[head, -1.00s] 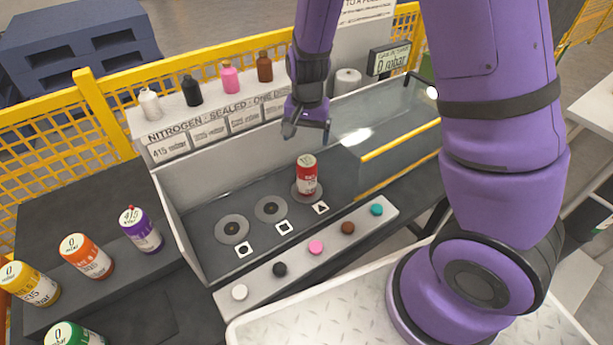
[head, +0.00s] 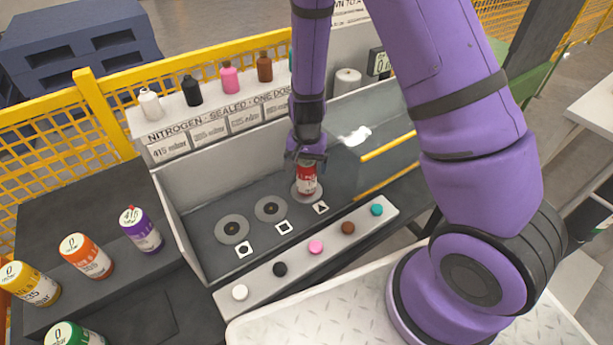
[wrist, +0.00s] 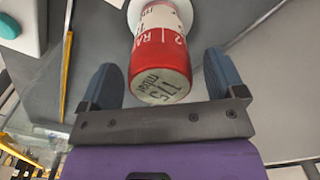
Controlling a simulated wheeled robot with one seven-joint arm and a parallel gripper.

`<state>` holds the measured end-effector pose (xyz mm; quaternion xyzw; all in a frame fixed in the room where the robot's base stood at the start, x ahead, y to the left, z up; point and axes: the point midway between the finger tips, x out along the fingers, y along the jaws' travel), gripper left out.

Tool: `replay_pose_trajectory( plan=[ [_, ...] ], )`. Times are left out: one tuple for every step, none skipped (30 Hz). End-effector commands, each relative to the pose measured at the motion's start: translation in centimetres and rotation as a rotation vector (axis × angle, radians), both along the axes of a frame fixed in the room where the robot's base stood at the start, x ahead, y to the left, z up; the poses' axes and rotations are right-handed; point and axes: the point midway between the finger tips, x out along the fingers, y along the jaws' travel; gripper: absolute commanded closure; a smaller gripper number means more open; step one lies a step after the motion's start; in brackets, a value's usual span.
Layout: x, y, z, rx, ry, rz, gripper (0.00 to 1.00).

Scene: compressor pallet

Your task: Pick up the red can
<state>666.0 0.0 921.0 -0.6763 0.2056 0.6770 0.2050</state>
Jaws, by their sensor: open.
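The red can (head: 306,181) stands upright on the round pad (head: 297,195) marked with a triangle. It is red with a white label band. In the wrist view the two blue fingers of my gripper (wrist: 160,78) are spread, one on each side of the can's top end, with gaps visible. The gripper is open and holds nothing.
Two empty pads (head: 232,229) lie left of the can. A strip of coloured buttons (head: 315,247) runs in front. A back wall (head: 230,160) stands behind, with several small bottles above. Purple (head: 141,230), orange (head: 87,256), yellow and green cans stand at left.

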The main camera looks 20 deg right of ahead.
Motion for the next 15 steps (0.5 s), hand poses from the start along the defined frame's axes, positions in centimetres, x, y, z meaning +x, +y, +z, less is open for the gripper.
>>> replay_pose_trajectory(
  plan=[
    [0.0, 0.0, -0.6, 0.000, 0.001, -0.002, 0.11],
    [0.0, 0.0, -0.9, 0.001, 0.001, -0.002, 0.11],
    [0.0, 0.0, -1.2, 0.001, 0.001, -0.001, 0.11],
    [0.0, 0.0, -1.4, 0.001, 0.001, -0.001, 0.11],
    [0.0, 0.0, -1.5, 0.001, 0.001, -0.001, 0.11],
    [0.0, 0.0, -1.6, 0.001, -0.001, -0.001, 0.11],
    [0.0, 0.0, -1.7, 0.000, -0.001, 0.000, 0.11],
    [0.0, 0.0, -1.7, 0.000, -0.001, 0.000, 0.11],
    [0.0, 0.0, -1.7, 0.000, -0.001, 0.000, 0.11],
    [0.0, 0.0, -1.7, 0.000, -0.001, 0.000, 0.11],
    [0.0, 0.0, -1.7, 0.000, -0.001, 0.000, 0.11],
    [0.0, 0.0, -1.7, 0.000, -0.001, 0.000, 0.11],
    [0.0, 0.0, -1.7, 0.000, -0.001, 0.000, 0.11],
    [0.0, 0.0, -1.7, 0.000, -0.001, 0.000, 0.18],
    [0.0, 0.0, -1.7, 0.000, -0.001, 0.000, 0.28]
  ],
)
